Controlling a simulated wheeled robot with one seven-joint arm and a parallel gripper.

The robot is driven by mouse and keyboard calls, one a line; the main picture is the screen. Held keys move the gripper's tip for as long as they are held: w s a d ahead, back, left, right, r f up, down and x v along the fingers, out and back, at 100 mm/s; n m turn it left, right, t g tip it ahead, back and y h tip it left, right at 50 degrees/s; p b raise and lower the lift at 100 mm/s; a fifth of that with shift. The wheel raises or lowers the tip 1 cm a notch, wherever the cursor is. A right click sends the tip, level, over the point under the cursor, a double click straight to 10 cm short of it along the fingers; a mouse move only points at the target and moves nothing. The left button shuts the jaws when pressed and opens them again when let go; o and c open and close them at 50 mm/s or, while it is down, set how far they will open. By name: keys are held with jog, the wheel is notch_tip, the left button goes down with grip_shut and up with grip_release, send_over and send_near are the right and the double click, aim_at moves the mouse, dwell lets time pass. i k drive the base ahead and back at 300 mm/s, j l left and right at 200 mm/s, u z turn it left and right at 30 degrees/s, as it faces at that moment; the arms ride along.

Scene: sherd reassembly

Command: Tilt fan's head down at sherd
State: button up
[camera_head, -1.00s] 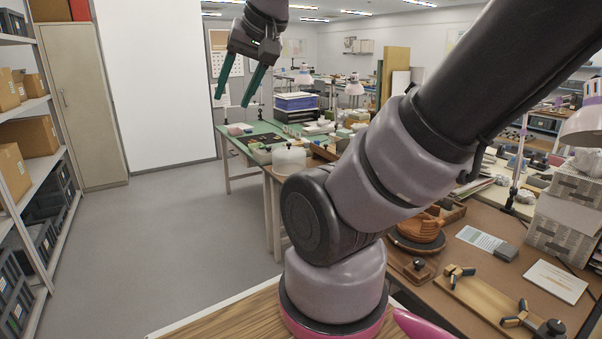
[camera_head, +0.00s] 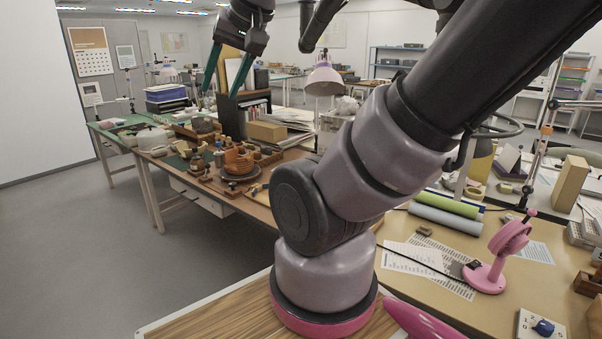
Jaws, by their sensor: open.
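A pink desk fan (camera_head: 508,240) stands on the tan worktop at the right of the head view. Its round head sits on a short neck above a pink base, and its exact tilt is hard to judge. I cannot clearly pick out the sherd. A small brownish piece (camera_head: 425,231) lies by the printed sheets left of the fan, too small to identify. My gripper (camera_head: 223,82) is raised at the upper left, open and empty, with its green fingers apart. It is far from the fan, across the picture.
Green and grey rolls (camera_head: 445,205) lie behind the fan, and printed sheets (camera_head: 412,258) lie left of it. A white board with a blue knob (camera_head: 543,327) is in front. A terracotta pot (camera_head: 238,159) stands on the left bench. Open floor (camera_head: 90,250) is at left.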

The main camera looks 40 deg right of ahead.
aim_at(510, 238)
jog(key=k+z, duration=0.15)
jog(key=z, duration=0.25)
jog(key=k+z, duration=0.15)
jog(key=z, duration=0.2)
jog(key=k+l+z, duration=0.1)
jog(key=z, duration=0.3)
jog(key=k+l+z, duration=0.1)
jog(key=z, duration=0.25)
jog(key=i+l+z, duration=0.1)
jog(key=l+z, duration=0.15)
jog(key=l, duration=0.15)
jog(key=i+l+z, duration=0.1)
jog(key=l+z, duration=0.2)
